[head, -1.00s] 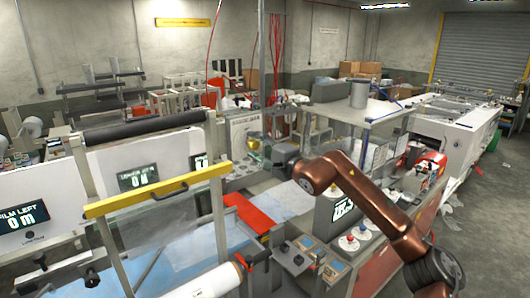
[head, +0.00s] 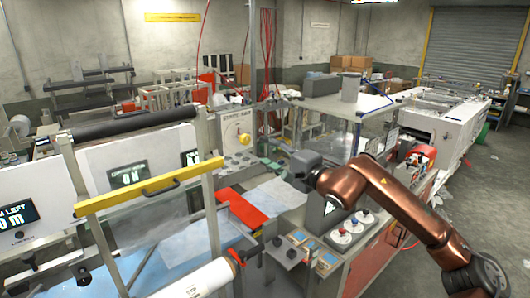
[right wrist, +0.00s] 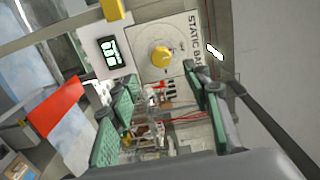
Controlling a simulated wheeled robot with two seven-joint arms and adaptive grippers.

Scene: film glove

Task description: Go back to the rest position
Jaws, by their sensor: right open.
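My right gripper (head: 272,162) shows in the head view at the end of my copper-coloured arm, above the machine bench. In the right wrist view its two green-padded fingers (right wrist: 160,115) stand wide apart with nothing between them. Beyond them is a panel lettered "STATIC BA…" with a yellow knob (right wrist: 161,57); this panel (head: 236,128) also stands behind the gripper in the head view. My left gripper is not in view.
A yellow-handled clear guard (head: 150,190) and a white film roll (head: 195,280) are at left front. A red sheet (head: 243,208) lies on the bench. Several buttons (head: 350,228) sit under my right arm. Open floor (head: 490,185) lies at right.

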